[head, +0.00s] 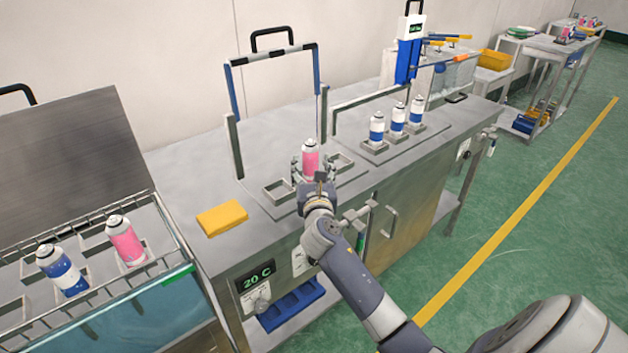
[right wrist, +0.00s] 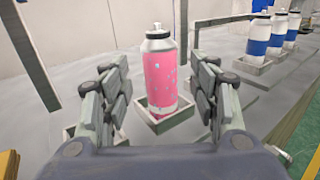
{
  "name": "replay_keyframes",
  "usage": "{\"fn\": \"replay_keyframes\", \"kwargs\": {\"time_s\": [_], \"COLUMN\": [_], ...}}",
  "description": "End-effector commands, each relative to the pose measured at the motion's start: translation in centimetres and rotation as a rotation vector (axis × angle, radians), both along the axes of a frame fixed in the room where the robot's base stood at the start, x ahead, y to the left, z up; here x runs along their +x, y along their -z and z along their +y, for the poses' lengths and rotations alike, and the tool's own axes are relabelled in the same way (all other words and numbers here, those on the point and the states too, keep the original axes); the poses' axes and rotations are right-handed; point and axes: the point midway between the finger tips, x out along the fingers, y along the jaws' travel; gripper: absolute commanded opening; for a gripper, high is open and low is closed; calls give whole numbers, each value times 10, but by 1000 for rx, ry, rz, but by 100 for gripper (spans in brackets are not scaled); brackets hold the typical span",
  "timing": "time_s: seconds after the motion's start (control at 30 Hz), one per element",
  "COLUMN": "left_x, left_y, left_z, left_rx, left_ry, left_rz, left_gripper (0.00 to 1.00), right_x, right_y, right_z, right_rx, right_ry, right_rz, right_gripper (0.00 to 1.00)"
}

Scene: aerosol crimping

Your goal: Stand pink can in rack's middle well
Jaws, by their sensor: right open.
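A pink can (head: 310,158) with a white top stands upright in the middle well of the rack (head: 342,162) on the steel bench. The wells to its left (head: 277,190) and right are empty. My right gripper (head: 311,172) is at the can, and its wrist hides the can's base in the head view. In the right wrist view the pink can (right wrist: 160,75) stands in a square well, between and beyond the open fingers (right wrist: 160,105), with gaps on both sides. My left gripper is not in view.
Three blue-and-white cans (head: 397,118) stand in another rack at the right. A raised frame (head: 275,53) rises behind the middle rack. A yellow block (head: 222,218) lies at the left. A water bath at the far left holds another pink can (head: 125,240) and a blue one (head: 61,269).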

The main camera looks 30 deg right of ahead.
Motion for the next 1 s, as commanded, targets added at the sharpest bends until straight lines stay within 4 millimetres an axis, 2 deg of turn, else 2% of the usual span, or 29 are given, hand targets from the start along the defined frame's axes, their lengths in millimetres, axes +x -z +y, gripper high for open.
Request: {"fn": "replay_keyframes", "kwargs": {"time_s": [0.2,0.4,1.0], "left_x": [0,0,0], "left_y": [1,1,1], "left_z": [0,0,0], "left_rx": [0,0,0], "left_ry": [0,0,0], "left_rz": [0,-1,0], "left_gripper": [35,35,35], "right_x": [-34,-50,-53], "right_y": [1,0,0], "right_z": [19,29,30], "right_rx": [1,1,1], "right_ry": [-1,-1,0], "right_rz": [0,0,0], "right_gripper": [55,55,55]}}
